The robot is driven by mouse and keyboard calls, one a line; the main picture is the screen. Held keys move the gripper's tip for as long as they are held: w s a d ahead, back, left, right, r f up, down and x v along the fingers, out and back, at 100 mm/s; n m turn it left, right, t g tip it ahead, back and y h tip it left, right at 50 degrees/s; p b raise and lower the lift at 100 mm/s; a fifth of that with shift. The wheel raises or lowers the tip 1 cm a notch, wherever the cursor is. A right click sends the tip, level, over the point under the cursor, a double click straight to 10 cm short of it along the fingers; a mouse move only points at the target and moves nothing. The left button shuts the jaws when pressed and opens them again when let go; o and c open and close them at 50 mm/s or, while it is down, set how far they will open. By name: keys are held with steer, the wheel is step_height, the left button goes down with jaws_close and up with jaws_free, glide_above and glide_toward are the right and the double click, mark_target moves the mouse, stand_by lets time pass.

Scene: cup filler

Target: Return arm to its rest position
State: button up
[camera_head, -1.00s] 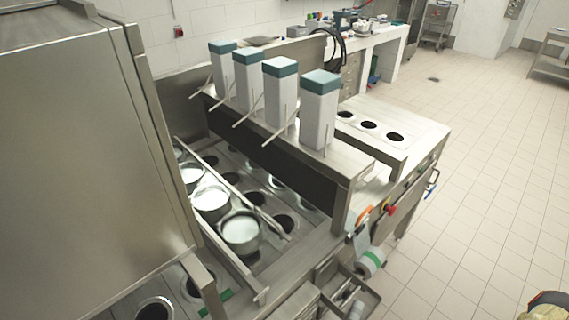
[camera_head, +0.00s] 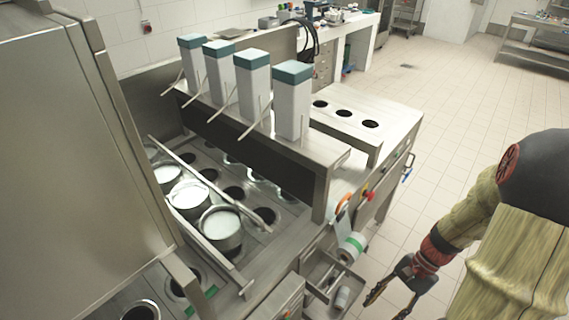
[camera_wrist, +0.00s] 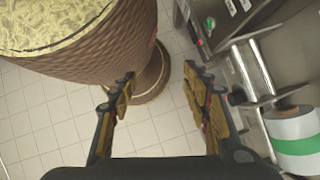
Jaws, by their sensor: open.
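My arm reaches in from the right edge in the head view, its elbow raised and its forearm slanting down to the left. My gripper (camera_head: 386,290) hangs at the lower right, over the floor and to the right of the cup filler's front. It also shows in the wrist view (camera_wrist: 158,95), with its two fingers spread wide apart. Nothing is between the fingers except tiled floor and my own base behind. The gripper is empty and touches nothing that I can see.
The cup filler (camera_head: 318,172) stands to the left, with several white, teal-topped containers on it. A white roll with a green band (camera_head: 352,247) sticks out at its front, close to my gripper; it also shows in the wrist view (camera_wrist: 296,145). The tiled floor (camera_head: 440,110) behind is free.

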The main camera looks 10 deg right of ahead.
steer(key=w+a+r+n+t+h, duration=0.1)
steer(key=a+r+n, duration=0.3)
steer(key=r, duration=0.5)
steer(key=a+r+n+t+h, duration=0.3)
steer(key=a+r+n+t, duration=0.1)
steer(key=r, duration=0.5)
steer(key=w+a+r+n+t+h, duration=0.1)
steer(key=a+r+n+t+h, duration=0.1)
steer(key=a+r+n, duration=0.3)
step_height(320, 180, up, 4)
steer(key=shift+w+a+f+n+t, duration=0.1)
steer(key=shift+w+a+n+t, duration=0.2)
steer(key=shift+a+n+t, duration=0.15)
